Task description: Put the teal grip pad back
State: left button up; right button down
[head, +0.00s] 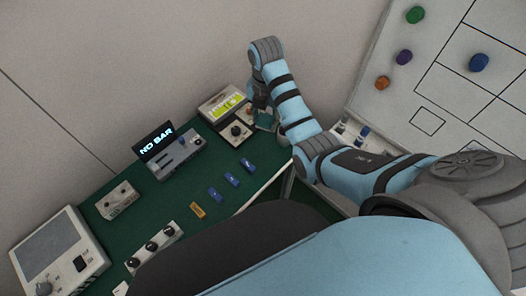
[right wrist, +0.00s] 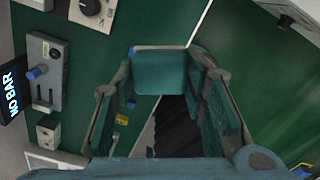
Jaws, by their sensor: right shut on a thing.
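My right gripper (head: 262,106) is at the far right end of the green bench, beside the device with the yellow-green screen. It is shut on the teal grip pad (head: 265,121), which shows as a small teal patch below the fingers. In the right wrist view the grip pad (right wrist: 160,73) is a flat teal block with a pale far edge, between the two fingertips of the gripper (right wrist: 162,72). The pad appears to be over the bench's edge; whether it touches anything below cannot be told. My left gripper is not in view.
The green bench (head: 150,210) carries a grey device with a NO BAR display (head: 157,143), the yellow-screen device (head: 226,105), blue blocks (head: 232,179), an orange block (head: 197,210) and a knob box (head: 155,245). A white board (head: 440,100) with coloured knobs stands at right.

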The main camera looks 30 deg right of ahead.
jog(key=b, duration=0.3)
send_over(265, 156)
notch_tip(265, 156, down, 5)
notch_tip(265, 156, down, 14)
jog(key=b, duration=0.3)
jog(key=shift+f, duration=0.2)
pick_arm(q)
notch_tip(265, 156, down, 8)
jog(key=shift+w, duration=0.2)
pick_arm(e)
jog(key=shift+f, duration=0.2)
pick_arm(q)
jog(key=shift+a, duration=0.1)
pick_arm(e)
jog(key=c, duration=1)
grip_release()
pick_arm(q)
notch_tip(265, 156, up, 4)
jog(key=p, duration=0.3)
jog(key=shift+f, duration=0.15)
pick_arm(e)
notch_tip(265, 156, up, 12)
jog(key=shift+r, duration=0.1)
